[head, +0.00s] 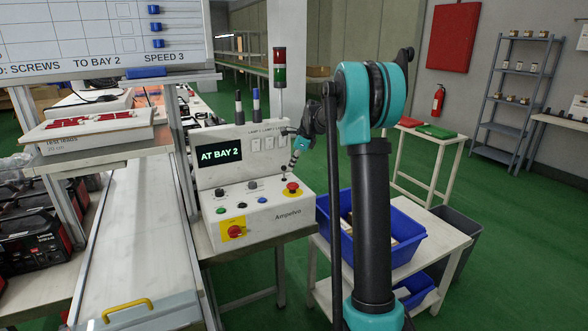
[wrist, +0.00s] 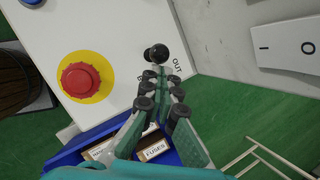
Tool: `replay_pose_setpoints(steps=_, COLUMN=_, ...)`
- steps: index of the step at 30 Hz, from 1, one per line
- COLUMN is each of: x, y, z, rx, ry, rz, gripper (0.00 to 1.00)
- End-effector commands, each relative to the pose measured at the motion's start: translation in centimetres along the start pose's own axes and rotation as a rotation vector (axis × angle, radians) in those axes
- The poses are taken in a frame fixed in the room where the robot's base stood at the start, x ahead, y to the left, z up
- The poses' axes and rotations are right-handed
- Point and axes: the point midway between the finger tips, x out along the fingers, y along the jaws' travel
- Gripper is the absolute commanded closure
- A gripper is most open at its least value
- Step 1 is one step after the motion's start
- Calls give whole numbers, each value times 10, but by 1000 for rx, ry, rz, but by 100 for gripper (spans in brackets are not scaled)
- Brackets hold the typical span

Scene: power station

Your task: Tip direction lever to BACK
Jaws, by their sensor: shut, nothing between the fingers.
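The direction lever shows in the wrist view as a black ball knob (wrist: 157,53) on the pale console panel, with the word OUT printed beside it. Another word by the lever is mostly hidden by my fingers. My gripper (wrist: 163,76) is shut and empty, its fingertips just below the knob in that picture. I cannot tell whether they touch it. In the head view my gripper (head: 296,158) reaches down over the right side of the control console (head: 262,216), where the lever is small and hard to make out.
A red emergency stop (wrist: 82,79) on a yellow disc sits left of the lever in the wrist view. The console screen (head: 219,154) reads AT BAY 2. A yellow-plated rotary switch (head: 233,231) is at the front. A blue bin (head: 405,232) stands right of the console.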

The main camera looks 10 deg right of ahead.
Motion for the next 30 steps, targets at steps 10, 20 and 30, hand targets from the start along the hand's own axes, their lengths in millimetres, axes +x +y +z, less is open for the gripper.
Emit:
replay_pose_setpoints(steps=10, x=2, y=-9, z=6, rx=28, ry=82, rz=114, gripper=100)
replay_pose_setpoints(steps=20, x=-5, y=-10, z=9, rx=28, ry=81, rz=112, gripper=100)
replay_pose_setpoints(steps=30, x=-12, y=-12, z=12, rx=28, ry=80, rz=111, gripper=100)
